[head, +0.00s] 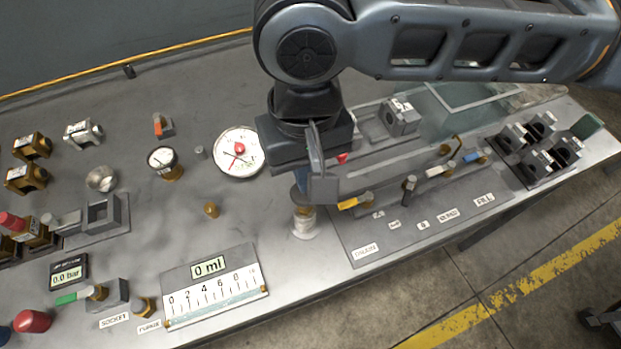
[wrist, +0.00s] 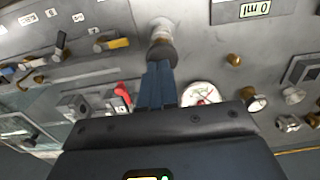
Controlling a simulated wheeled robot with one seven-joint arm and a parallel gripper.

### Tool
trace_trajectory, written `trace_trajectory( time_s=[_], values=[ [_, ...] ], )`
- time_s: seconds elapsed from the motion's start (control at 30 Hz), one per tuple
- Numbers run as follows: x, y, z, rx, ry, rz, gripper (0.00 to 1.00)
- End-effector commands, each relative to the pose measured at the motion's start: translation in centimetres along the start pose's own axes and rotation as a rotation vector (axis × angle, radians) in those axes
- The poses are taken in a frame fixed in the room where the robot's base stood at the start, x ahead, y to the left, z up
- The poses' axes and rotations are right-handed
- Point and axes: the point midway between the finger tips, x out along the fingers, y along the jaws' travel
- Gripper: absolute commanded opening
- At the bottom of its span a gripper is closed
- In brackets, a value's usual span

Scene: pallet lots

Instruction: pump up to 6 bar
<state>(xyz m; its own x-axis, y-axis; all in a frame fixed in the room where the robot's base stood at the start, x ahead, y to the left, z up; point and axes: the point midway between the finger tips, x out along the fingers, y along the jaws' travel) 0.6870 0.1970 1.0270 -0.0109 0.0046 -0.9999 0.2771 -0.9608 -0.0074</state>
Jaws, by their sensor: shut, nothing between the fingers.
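My gripper (head: 304,190) is shut with nothing between its fingers. Its blue fingertips (wrist: 158,70) are at the top of a short upright post with a dark knob (wrist: 161,52) and a white lower body (head: 304,225), near the bench's front edge. They look to be touching the knob or just above it; I cannot tell which. A round white dial gauge (head: 239,152) with a red centre lies behind and left of the post; it also shows in the wrist view (wrist: 200,93). A small display (head: 68,274) at the left reads 0.0 bar.
A panel reading 0 ml (head: 209,267) with a scale lies left of the post. A panel with yellow, black, white and blue handles (head: 418,192) lies to the right. Brass fittings (head: 33,146) and a red knob (head: 32,321) crowd the left. A glass tank (head: 470,95) stands at the back right.

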Motion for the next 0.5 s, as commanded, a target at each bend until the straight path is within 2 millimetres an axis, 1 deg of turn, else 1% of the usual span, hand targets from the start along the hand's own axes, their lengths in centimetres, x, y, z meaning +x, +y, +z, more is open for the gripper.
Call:
trace_trajectory(
  time_s=[0.1, 0.3, 0.4, 0.5],
  values=[
    [-2.7, -0.1, 0.0, -0.003, 0.007, -0.004, 0.0],
    [-6.7, -0.1, 0.0, -0.004, 0.007, -0.004, 0.0],
    [-8.1, -0.1, 0.0, -0.002, 0.007, -0.004, 0.0],
    [-9.0, -0.1, 0.0, -0.002, 0.005, -0.003, 0.0]
  ],
)
